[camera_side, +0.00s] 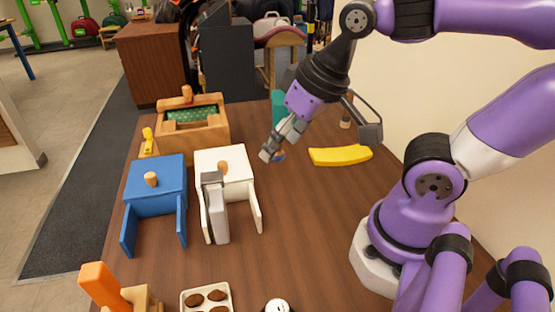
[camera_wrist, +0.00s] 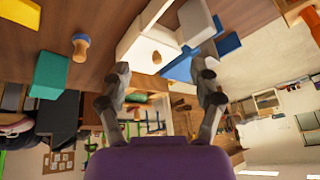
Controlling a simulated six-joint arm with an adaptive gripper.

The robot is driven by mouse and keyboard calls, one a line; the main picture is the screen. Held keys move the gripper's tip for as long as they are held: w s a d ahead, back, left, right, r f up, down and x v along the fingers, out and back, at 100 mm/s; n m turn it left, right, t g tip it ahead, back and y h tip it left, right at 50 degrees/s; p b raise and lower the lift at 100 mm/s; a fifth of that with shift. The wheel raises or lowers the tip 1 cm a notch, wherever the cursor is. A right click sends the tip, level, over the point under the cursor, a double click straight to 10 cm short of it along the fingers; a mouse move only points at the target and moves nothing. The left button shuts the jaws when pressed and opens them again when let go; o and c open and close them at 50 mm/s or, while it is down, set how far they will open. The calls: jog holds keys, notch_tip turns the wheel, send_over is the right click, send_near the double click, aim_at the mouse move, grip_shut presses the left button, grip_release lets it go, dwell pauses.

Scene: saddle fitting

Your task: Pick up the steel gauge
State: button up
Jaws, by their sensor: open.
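A grey metal piece that looks like the steel gauge (camera_side: 215,210) stands upright at the front of the white stand (camera_side: 233,178), left of centre on the table. In the wrist view the grey gauge (camera_wrist: 196,22) shows near the top, against the white stand (camera_wrist: 150,45). My gripper (camera_side: 270,150) is above the table, behind and to the right of the gauge and apart from it. Its two fingers (camera_wrist: 163,66) are spread with nothing between them. The gauge's lower end is out of frame in the wrist view.
A blue stand (camera_side: 155,184) is left of the white one, and a wooden box (camera_side: 182,138) is behind. A yellow curved piece (camera_side: 340,155) and a teal block (camera_wrist: 48,74) are nearby. A tray (camera_side: 183,292) is in front. The table's right-centre is clear.

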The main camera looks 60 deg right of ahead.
jog(key=s+a+f+m+g+y, duration=0.1)
jog(key=a+m+g, duration=0.1)
jog(key=a, duration=0.3)
jog(key=s+a+f+m+g, duration=0.1)
jog(key=a+m, duration=0.2)
jog(key=a, duration=0.2)
jog(key=m+g, duration=0.3)
jog(key=m, duration=0.1)
send_near(277, 309)
jog(key=shift+a+f, duration=0.35)
jog(key=shift+f, duration=0.05)
jog(key=shift+s+a+f+m, duration=0.2)
jog(key=shift+f+m, duration=0.05)
jog(key=shift+m, duration=0.15)
notch_tip(277, 309, down, 5)
jog(key=shift+s+a+r, duration=0.2)
jog(key=shift+s+f, duration=0.1)
jog(key=shift+f, duration=2.65)
grip_shut()
